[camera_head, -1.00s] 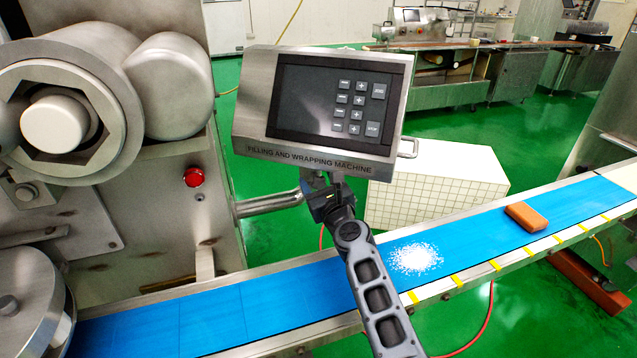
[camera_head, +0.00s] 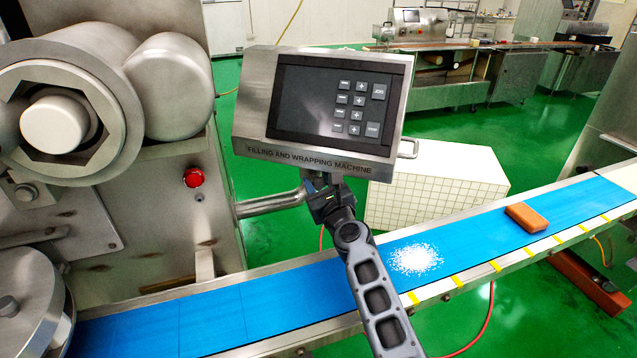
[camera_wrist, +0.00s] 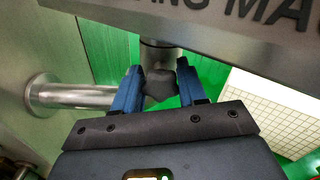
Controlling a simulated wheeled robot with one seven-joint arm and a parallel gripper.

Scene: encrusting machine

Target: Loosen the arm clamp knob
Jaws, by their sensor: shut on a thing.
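The arm clamp knob (camera_wrist: 159,84) is a dark lobed knob under the post below the control panel. In the wrist view it sits between the two blue fingers of my gripper (camera_wrist: 158,88), which are shut on its sides. In the head view my gripper (camera_head: 322,190) reaches up to the underside of the control panel (camera_head: 318,110), and the knob is hidden behind it. The metal support arm (camera_head: 270,202) runs from the machine body to the post; it also shows in the wrist view (camera_wrist: 70,95).
The blue conveyor belt (camera_head: 290,285) crosses below my arm, with white grains (camera_head: 415,258) and an orange-brown block (camera_head: 527,217) on it. A red button (camera_head: 194,178) is on the machine body at left. A white tiled box (camera_head: 440,185) stands behind the belt.

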